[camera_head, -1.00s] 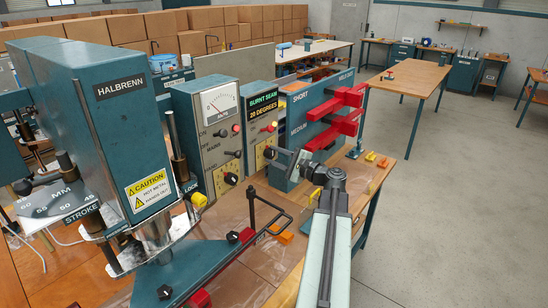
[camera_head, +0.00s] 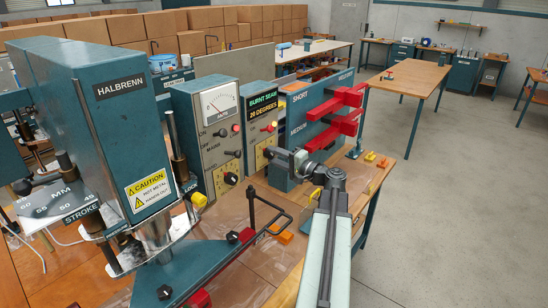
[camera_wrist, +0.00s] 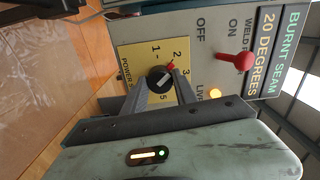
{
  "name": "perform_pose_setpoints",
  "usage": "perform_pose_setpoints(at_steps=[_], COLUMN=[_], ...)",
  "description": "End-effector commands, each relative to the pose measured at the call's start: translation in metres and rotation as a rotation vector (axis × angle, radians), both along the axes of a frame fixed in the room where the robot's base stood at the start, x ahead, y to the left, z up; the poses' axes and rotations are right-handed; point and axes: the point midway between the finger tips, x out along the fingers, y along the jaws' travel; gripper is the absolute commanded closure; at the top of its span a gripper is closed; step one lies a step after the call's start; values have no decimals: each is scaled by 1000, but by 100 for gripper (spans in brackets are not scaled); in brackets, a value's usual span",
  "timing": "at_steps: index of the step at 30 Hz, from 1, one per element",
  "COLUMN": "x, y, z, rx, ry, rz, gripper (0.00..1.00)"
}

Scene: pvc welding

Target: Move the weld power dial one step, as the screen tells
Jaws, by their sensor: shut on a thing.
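The weld power dial is a black knob (camera_wrist: 158,76) with a white line, on a yellow plate (camera_wrist: 133,58) numbered around it. A red mark at its edge lies near the 2, though I cannot be sure of the exact setting. My gripper (camera_wrist: 161,84) is shut on the knob, a finger on each side. In the head view my gripper (camera_head: 273,154) reaches the control box's front and hides the knob. The screen (camera_head: 263,104) reads BURNT SEAM, 20 DEGREES; it also shows in the wrist view (camera_wrist: 270,55).
A red-tipped ON/OFF switch (camera_wrist: 232,59) and a lit amber lamp (camera_wrist: 215,94) are near the dial. The welding press (camera_head: 110,130) is at left.

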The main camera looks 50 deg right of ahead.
Motion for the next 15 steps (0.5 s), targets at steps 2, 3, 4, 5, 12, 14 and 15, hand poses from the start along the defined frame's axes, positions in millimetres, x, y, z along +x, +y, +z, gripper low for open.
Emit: perform_pose_setpoints(at_steps=[2,3,4,5,12,14,15], x=[-1,-1,0,0,0,0,0], y=[0,0,0,0,0,0,0], z=[-1,-1,-1,-1,-1,-1,-1], rx=[-34,-50,-58,-67,-104,-106,-107], ry=[1,0,-1,-2,-5,-5,-5], rz=[0,0,0,0,0,0,0], gripper=[100,100,100,100,100,100,100])
